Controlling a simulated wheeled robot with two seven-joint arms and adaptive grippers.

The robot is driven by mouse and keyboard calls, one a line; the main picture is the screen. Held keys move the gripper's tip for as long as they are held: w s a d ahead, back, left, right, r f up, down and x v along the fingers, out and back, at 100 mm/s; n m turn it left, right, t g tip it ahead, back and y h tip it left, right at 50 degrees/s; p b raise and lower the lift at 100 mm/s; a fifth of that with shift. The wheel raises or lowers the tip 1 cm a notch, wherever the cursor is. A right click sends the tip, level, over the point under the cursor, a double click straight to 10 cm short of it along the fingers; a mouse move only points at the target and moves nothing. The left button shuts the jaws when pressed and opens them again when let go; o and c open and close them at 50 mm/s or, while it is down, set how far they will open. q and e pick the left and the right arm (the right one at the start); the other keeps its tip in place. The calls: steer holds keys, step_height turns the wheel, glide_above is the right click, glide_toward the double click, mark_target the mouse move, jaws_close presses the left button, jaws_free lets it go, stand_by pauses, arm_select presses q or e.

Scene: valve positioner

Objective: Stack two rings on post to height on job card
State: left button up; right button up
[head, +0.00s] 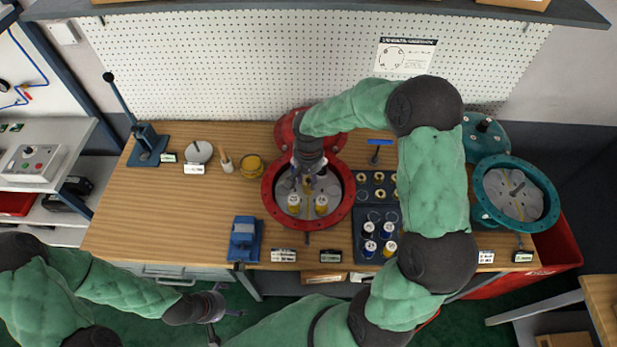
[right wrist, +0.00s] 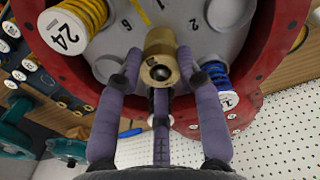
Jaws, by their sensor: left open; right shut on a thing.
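My right gripper (head: 308,178) reaches down into the round red housing (head: 272,208) on the bench. In the right wrist view its purple fingers (right wrist: 158,80) are shut on a brass ring (right wrist: 160,48). The ring is over the middle of the numbered grey plate (right wrist: 120,40); I cannot tell whether it is around a post or how many rings are there. Several brass rings (head: 379,177) sit in the dark tray (head: 377,205). The job card (head: 405,56) hangs on the pegboard, its text too small to read. My left gripper (head: 218,308) is open and empty, in front of the bench.
Yellow springs with white caps (head: 321,204) stand in the housing; a blue spring (right wrist: 216,78) also shows in the wrist view. Several capped springs (head: 369,229) stand in the tray's front. A teal housing (head: 548,205) is at right, a blue block (head: 245,238) at front left.

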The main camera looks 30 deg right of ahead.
steer(key=shift+f, duration=0.35)
steer(key=o, duration=1.3)
steer(key=shift+c, duration=0.2)
steer(key=shift+r, duration=0.15)
step_height(320, 180, up, 12)
